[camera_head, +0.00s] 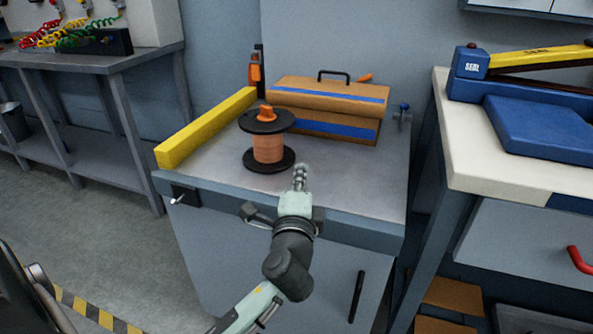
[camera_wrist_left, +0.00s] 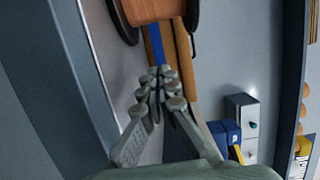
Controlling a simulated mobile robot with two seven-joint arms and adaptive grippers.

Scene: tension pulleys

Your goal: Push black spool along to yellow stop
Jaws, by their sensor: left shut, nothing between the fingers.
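The black spool (camera_head: 268,138) stands upright on the grey cabinet top, with black flanges, copper-coloured winding and an orange knob on top. The yellow stop (camera_head: 206,128) is a long bar along the left edge of the top, to the left of the spool with a small gap between them. My left gripper (camera_head: 300,172) is shut and empty, at the front of the top, just right of the spool and apart from it. In the left wrist view the shut fingertips (camera_wrist_left: 160,75) show below the spool (camera_wrist_left: 150,10), which is cut off by the top edge.
A brown case (camera_head: 330,105) with blue stripes stands behind the spool. An orange-handled tool (camera_head: 255,72) stands at the back. A small clamp-like part (camera_head: 403,115) is at the right edge. The cabinet top (camera_head: 360,180) is clear to the right of my gripper.

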